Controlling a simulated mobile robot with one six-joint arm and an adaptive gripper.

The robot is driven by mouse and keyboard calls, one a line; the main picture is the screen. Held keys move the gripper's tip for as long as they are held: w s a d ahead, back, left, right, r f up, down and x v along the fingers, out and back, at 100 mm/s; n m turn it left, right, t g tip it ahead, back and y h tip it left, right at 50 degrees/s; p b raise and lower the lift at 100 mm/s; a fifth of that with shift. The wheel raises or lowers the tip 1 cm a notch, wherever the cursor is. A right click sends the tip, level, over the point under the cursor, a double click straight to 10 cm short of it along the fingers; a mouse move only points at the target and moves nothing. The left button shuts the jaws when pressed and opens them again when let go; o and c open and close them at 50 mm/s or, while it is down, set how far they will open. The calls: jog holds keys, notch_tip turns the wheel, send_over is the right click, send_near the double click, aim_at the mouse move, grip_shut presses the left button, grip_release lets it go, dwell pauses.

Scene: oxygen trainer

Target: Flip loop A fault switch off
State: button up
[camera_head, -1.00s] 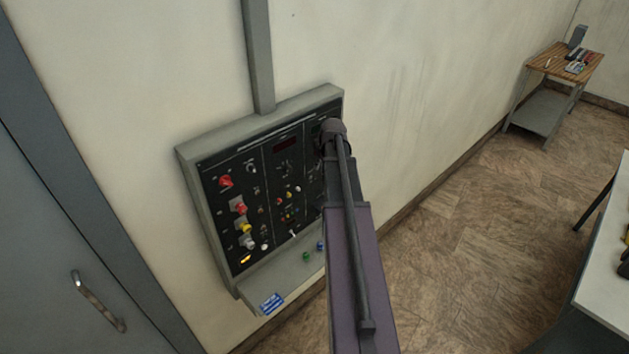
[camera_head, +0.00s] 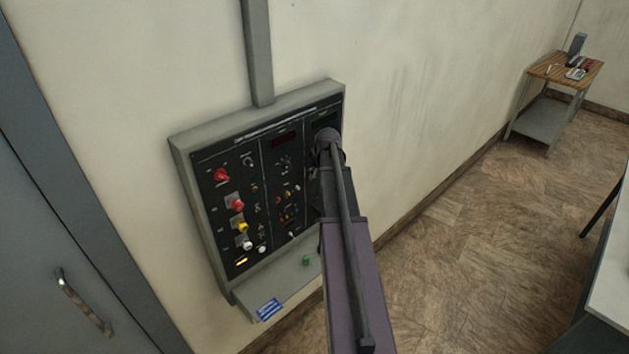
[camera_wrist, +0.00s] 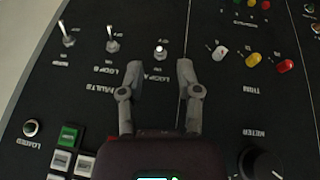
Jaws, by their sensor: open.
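The black control panel (camera_head: 272,190) hangs on the wall in the head view, with my arm in front of its right part. The wrist view shows a faults section upside down. The loop A switch (camera_wrist: 160,52) is a small metal toggle with a bright tip, seen nearly end-on; its exact tilt is hard to tell. The loop B switch (camera_wrist: 113,41) is left of it. My gripper (camera_wrist: 158,70) is open and empty. Its two fingertips lie on either side of the loop A switch, just below it in the picture; contact is not visible. The head view hides the fingers behind my arm.
Another toggle (camera_wrist: 68,37) stands further left. White, yellow and red knobs (camera_wrist: 253,60) are to the right, a black dial (camera_wrist: 261,163) lower right. A green button (camera_wrist: 69,134) is lower left. A shelf (camera_head: 285,281) juts out below the panel.

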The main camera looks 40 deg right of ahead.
jog(key=shift+b+x, duration=1)
jog(key=shift+x, duration=0.4)
jog(key=shift+c, duration=0.2)
